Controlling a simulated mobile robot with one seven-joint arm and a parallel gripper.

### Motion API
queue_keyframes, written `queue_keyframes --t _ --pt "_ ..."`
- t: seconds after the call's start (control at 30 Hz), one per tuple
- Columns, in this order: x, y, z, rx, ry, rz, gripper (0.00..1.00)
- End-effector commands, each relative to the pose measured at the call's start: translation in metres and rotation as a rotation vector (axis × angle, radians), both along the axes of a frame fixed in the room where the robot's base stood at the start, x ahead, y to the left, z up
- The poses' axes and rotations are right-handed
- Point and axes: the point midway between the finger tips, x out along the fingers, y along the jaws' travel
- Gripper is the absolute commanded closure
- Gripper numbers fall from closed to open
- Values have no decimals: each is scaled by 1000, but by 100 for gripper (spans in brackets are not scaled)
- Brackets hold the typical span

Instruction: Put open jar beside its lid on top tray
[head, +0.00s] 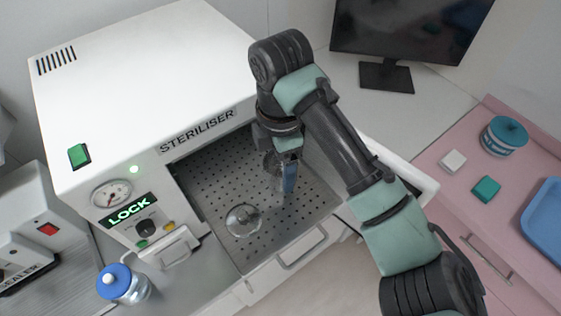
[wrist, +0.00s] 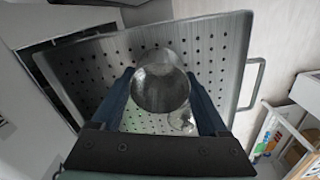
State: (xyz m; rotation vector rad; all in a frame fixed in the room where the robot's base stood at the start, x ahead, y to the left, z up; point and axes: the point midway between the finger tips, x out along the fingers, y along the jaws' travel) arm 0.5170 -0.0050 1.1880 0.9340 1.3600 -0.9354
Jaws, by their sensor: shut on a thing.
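The clear glass jar (head: 271,172) is between the blue fingers of my gripper (head: 281,180). In the wrist view the round glass jar (wrist: 160,84) sits between both fingers (wrist: 161,92), its mouth uncovered. My gripper is shut on it, over the perforated metal tray (head: 212,178) that sticks out of the steriliser. I cannot tell whether the jar's base touches the tray. The glass lid (head: 243,220) with a small knob lies on the tray, toward the front left of the jar; it also shows partly in the wrist view (wrist: 182,121).
The white steriliser (head: 150,70) has a lit LOCK display and a gauge. A blue-capped bottle (head: 124,285) stands at the lower left. A monitor (head: 405,30) stands behind. A pink counter (head: 460,190) at right holds a teal-lidded tub (head: 504,138) and a blue tray (head: 546,222).

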Motion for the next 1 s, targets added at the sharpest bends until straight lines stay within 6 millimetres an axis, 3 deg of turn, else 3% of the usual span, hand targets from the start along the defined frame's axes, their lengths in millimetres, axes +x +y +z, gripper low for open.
queue_keyframes --t 0.07,0.1,0.23,0.6,1.0 --pt "0 0 -3 0 0 0 88" --pt "0 0 -3 1 0 0 21" --pt "0 0 -3 0 0 0 0" --pt "1 0 7 -1 -1 0 0" --pt "1 -1 83 -5 -4 0 0"
